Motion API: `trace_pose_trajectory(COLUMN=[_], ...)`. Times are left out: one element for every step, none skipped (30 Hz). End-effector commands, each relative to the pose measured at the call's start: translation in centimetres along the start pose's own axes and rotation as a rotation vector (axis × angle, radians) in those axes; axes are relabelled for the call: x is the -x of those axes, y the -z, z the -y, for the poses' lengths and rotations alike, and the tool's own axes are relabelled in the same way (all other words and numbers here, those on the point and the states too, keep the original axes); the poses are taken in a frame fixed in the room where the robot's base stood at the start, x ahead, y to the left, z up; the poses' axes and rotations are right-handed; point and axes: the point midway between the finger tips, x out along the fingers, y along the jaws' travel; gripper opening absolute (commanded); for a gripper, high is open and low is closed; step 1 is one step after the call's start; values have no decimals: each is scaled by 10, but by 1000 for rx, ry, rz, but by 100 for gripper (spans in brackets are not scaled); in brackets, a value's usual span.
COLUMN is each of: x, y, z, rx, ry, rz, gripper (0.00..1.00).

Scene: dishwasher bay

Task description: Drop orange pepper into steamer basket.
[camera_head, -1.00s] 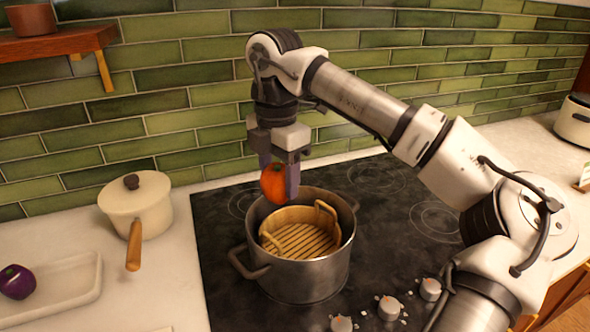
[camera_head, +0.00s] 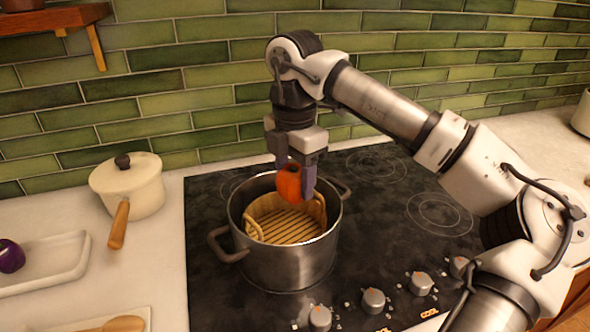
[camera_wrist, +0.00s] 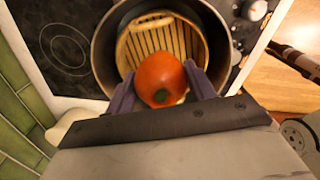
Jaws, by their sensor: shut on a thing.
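My gripper (camera_head: 298,178) is shut on the orange pepper (camera_head: 288,184), with a finger on either side of it. The pepper is at the height of the pot rim, above the far right part of the steamer basket. The slatted wooden steamer basket (camera_head: 285,229) sits inside a steel pot (camera_head: 290,264) on the cooktop. In the wrist view the pepper (camera_wrist: 160,77) shows between both fingers and hides part of the basket (camera_wrist: 148,38). I cannot tell whether the pepper touches the basket.
A cream saucepan (camera_head: 128,186) with a lid and wooden handle stands left of the black cooktop (camera_head: 400,255). A tray (camera_head: 50,270) holding a purple vegetable (camera_head: 10,256) lies at the far left. Several knobs line the cooktop's front edge. A shelf (camera_head: 50,18) hangs at upper left.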

Motion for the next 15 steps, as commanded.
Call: trace_pose_trajectory(x=[-10,-13,-17,-19,-20,-22,-22,-23,-23,-22,-22,-22,-22,-22,-22], y=[0,0,0,0,0,0,0,0,0,0,0,0,0,0,0], z=[0,0,0,0,0,0,0,0,0,0,0,0,0,0,0], rx=[1,1,1,1,1,1,1,0,0,0,0,0,0,0,0], ry=[0,0,0,0,-1,-1,-1,-1,-1,-1,-1,-1,-1,-1,-1], rz=[-1,0,0,0,0,0,0,0,1,1,1,1,1,1,1], gripper=[29,29,29,29,29,29,29,29,29,29,29,29,29,29,57])
